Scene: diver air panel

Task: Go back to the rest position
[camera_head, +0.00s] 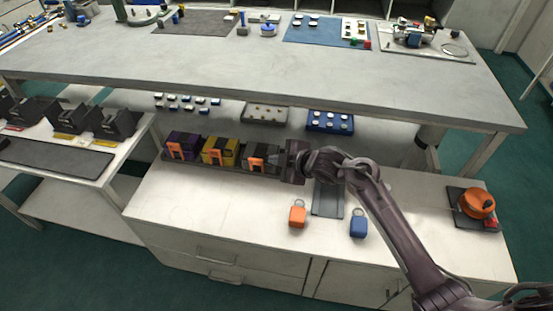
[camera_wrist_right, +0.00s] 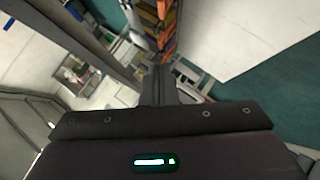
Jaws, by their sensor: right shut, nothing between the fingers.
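My right gripper (camera_head: 281,161) reaches in from the lower right over the white cabinet top (camera_head: 255,215). It is at the right end of a row of boxes and looks shut and empty. In the right wrist view its fingers (camera_wrist_right: 159,82) are together with nothing between them. The row holds a purple box (camera_head: 183,144), a yellow box (camera_head: 222,151) and a dark box (camera_head: 258,151), each with an orange front part. The gripper overlaps the area by the dark box; I cannot tell whether they touch. My left gripper is not in view.
An orange padlock (camera_head: 297,216) and a blue padlock (camera_head: 358,227) lie in front, near a dark grey plate (camera_head: 327,199). An orange round piece (camera_head: 477,203) stands at the right. The large table (camera_head: 300,75) overhangs behind, with trays underneath. Black holders (camera_head: 115,122) stand left.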

